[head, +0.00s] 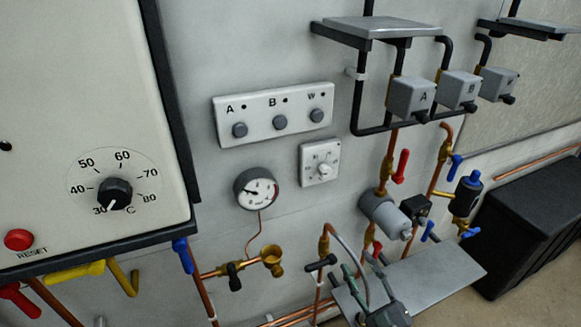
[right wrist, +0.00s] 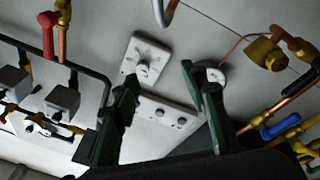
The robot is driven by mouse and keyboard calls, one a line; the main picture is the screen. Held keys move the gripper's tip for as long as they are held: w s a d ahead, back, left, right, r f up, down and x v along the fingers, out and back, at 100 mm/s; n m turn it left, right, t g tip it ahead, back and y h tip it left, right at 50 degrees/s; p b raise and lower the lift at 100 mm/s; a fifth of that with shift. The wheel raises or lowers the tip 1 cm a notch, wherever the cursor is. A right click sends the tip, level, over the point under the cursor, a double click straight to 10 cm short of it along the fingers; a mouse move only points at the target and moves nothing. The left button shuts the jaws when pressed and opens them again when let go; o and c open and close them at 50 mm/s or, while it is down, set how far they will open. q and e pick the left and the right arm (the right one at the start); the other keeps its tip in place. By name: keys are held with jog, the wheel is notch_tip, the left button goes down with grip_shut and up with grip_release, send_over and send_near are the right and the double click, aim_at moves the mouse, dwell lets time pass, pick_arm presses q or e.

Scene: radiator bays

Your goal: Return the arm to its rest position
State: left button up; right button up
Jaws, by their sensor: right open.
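My right gripper (head: 358,270) is low in the head view, in front of a grey metal shelf plate (head: 440,276) and the pipework. Its dark green fingers stand apart with nothing between them. In the right wrist view the open fingers (right wrist: 160,76) spread in front of the wall, with the white dial plate (right wrist: 145,60) and the button panel (right wrist: 166,112) behind them. I cannot tell whether the gripper touches any pipe. My left gripper is not in the head view.
A boiler panel (head: 80,120) with a temperature knob (head: 114,193) and red reset button (head: 19,240) fills the left. A pressure gauge (head: 256,189), grey pump (head: 383,213), red lever (head: 401,166) and copper pipes are near the gripper. A black box (head: 530,225) stands right.

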jog(key=d+f+m+g+h, duration=0.1)
jog(key=d+f+m+h, duration=0.65)
jog(key=d, duration=0.35)
jog(key=s+d+f+m+g+h, duration=0.2)
jog(key=s+d+f+g, duration=0.15)
jog(key=f, duration=0.35)
jog(key=s+d+f+m+g+h, duration=0.25)
jog(key=s+d+f, duration=0.2)
jog(key=f, duration=0.25)
jog(key=s+a+f+g+y, duration=0.1)
jog(key=s+f+g+y, duration=0.1)
jog(key=s+f+g, duration=0.55)
jog(key=s+a+f+g+y, duration=0.1)
jog(key=s+f+g, duration=0.1)
jog(key=s+f, duration=1.2)
jog(key=f, duration=1)
jog(key=s+f, duration=0.4)
jog(key=f, duration=0.9)
jog(key=s+a+f+g, duration=0.1)
jog(key=s+f+g, duration=0.1)
jog(key=s+f, duration=1.4)
jog(key=s, duration=0.3)
jog(key=shift+f+n+y, duration=0.15)
jog(key=shift+n+y, duration=0.15)
jog(key=shift+n, duration=0.1)
